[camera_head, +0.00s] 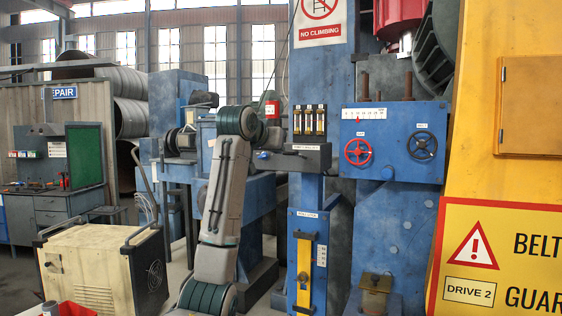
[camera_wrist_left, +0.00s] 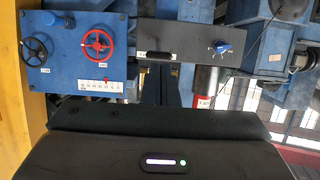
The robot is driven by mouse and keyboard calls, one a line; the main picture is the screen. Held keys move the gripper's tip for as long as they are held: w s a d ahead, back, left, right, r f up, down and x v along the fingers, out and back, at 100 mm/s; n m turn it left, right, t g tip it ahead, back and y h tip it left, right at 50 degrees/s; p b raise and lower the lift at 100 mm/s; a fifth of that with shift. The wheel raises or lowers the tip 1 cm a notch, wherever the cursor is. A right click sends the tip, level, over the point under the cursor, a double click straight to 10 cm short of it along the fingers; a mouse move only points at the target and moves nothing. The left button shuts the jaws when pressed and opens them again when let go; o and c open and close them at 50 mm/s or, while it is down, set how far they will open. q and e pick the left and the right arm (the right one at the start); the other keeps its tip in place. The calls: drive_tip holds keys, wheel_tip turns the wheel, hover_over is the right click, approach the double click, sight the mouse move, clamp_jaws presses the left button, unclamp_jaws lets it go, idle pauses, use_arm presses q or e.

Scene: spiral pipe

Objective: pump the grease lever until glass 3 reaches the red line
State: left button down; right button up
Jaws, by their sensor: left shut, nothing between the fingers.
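Several amber sight glasses (camera_head: 310,120) stand in a row on the blue column; they are too small to read a level, a red line or numbers. Below them is a black box (camera_head: 305,158) with a white label. In the wrist view, which is upside down, this box (camera_wrist_left: 190,42) carries a small blue lever-like part (camera_wrist_left: 224,48). A blue part also shows at the box's left in the head view (camera_head: 262,155). My left gripper's dark body (camera_wrist_left: 160,145) fills the bottom of the wrist view, shut and empty; its fingertips cannot be made out. My right gripper is not in view.
A red handwheel (camera_head: 358,152) and a black handwheel (camera_head: 422,145) sit on a blue panel with a scale, right of the box. A red canister (camera_head: 272,108) is beside my arm. A yellow guard (camera_head: 500,200) stands at right, a cart (camera_head: 105,265) at lower left.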

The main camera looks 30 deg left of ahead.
use_arm(q)
drive_tip(key=b+v, duration=0.1)
drive_tip(key=v, duration=0.3)
drive_tip(key=shift+r, duration=0.15)
drive_tip(key=shift+s, duration=0.1)
idle(0.3)
idle(0.4)
